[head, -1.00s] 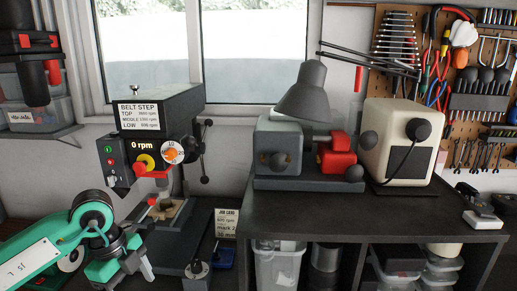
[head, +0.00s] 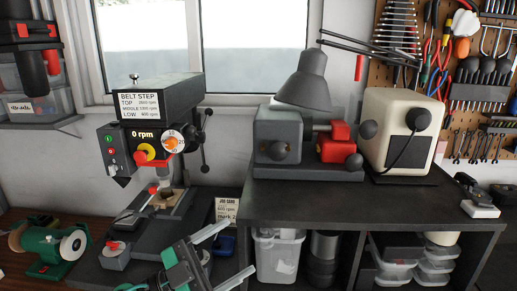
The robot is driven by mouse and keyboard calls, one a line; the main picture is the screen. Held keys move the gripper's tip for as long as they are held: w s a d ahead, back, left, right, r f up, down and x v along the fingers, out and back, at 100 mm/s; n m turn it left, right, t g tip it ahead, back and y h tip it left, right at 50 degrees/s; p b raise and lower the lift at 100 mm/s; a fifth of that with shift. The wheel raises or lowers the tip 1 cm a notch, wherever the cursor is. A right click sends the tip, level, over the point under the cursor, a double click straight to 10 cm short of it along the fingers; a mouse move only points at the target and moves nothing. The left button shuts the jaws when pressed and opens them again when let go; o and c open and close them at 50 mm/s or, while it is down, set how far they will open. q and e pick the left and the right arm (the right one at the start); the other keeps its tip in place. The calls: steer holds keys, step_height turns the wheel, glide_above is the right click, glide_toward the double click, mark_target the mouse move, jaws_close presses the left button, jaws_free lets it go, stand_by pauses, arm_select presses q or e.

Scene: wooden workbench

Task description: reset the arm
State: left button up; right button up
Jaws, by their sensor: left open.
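My left gripper (head: 240,247) is at the bottom centre of the head view, teal with two pale fingers. The fingers are spread apart and point up and right, with nothing between them. It shows in front of the drill press base and left of the dark workbench (head: 370,207). The drill press (head: 160,110) stands behind it, with a "0 rpm" display and a belt step label. A small light-coloured piece is under its chuck. Most of my left arm is below the picture. My right gripper is not in view.
A green bench grinder (head: 50,245) stands at the lower left. A grey and red machine (head: 290,140), a lamp (head: 305,85) and a cream box (head: 400,130) stand on the dark workbench. Bins (head: 278,255) fill its shelves. Its front top is clear.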

arm_select(q)
steer(key=w+a+f+n+t+y, duration=0.2)
steer(key=a+f+n+t+y, duration=0.1)
steer(key=a+n+t+y, duration=0.35)
steer(key=w+a+f+n+t+y, duration=0.3)
steer(key=n+t+y, duration=0.35)
steer(key=n, duration=0.25)
steer(key=s+a+f+n+g+y, duration=0.1)
steer(key=a+f+n+g+y, duration=0.1)
steer(key=a+f+y, duration=0.3)
steer(key=s+a+f+n+g+y, duration=0.1)
steer(key=s+f+n+g+y, duration=0.15)
steer(key=f, duration=0.45)
steer(key=s+a+f+m+g, duration=0.1)
steer(key=s+a+f+g, duration=0.1)
steer(key=s+f+g, duration=1.45)
steer(key=s+f+t, duration=0.1)
steer(key=s+f, duration=0.2)
steer(key=f, duration=1.4)
steer(key=s+f+t, duration=0.1)
steer(key=s+f, duration=0.2)
steer(key=f, duration=1.4)
steer(key=s+a+f+y, duration=0.1)
steer(key=s+a+f, duration=0.2)
steer(key=s+f, duration=1.5)
steer(key=shift+s+m+g, duration=0.2)
steer(key=shift+m+g, duration=0.2)
